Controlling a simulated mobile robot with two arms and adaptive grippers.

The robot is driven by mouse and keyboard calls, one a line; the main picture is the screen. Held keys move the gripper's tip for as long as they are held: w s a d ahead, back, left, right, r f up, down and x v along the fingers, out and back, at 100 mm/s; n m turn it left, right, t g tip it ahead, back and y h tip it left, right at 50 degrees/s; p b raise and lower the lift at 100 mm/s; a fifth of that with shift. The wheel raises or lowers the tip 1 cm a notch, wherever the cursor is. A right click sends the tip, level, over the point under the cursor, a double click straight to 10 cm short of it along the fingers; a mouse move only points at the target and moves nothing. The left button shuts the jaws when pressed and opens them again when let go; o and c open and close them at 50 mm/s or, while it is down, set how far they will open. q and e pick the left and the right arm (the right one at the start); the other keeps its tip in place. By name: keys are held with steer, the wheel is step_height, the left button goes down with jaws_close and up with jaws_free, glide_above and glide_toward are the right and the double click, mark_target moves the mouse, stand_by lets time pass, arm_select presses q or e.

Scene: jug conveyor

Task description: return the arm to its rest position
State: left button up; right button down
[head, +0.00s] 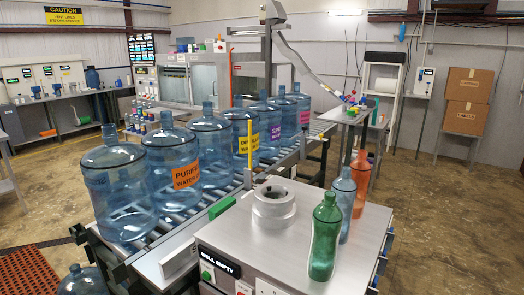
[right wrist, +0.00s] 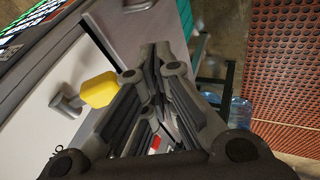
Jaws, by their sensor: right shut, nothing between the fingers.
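My right gripper (right wrist: 156,52) fills the middle of the right wrist view. Its dark fingers are shut together with nothing between them. In that view it hangs beside a pale cabinet face with a yellow knob (right wrist: 98,90) on a grey stem, just left of the fingers. I cannot tell whether it touches the cabinet. Neither of my grippers shows in the head view, and my left gripper is not seen at all.
Several blue water jugs (head: 125,190) stand in a row on the roller conveyor (head: 190,212). A steel counter (head: 300,235) bears a white ring fixture (head: 273,206), a green bottle (head: 324,240), a pale blue bottle and an orange bottle. A red perforated mat (right wrist: 285,75) lies on the floor.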

steer(key=s+d+f+m+g, duration=0.1)
steer(key=s+d+f, duration=0.2)
steer(key=s+f, duration=0.35)
steer(key=s+d+f+m+g, duration=0.1)
steer(key=s+d+f+m, duration=0.15)
steer(key=f, duration=0.65)
steer(key=s+d+f+m+g, duration=0.1)
steer(key=s+d+f, duration=0.2)
steer(key=s+f, duration=0.35)
steer(key=s+d+f+m+g, duration=0.1)
steer(key=s+f, duration=0.5)
steer(key=s, duration=0.5)
steer(key=s+d+f+m+g+b, duration=0.1)
steer(key=s+f, duration=0.4)
steer(key=s, duration=0.6)
steer(key=shift+s+d+f+m+y, duration=0.25)
steer(key=shift+d+f+m+y, duration=0.15)
steer(key=shift+m, duration=0.35)
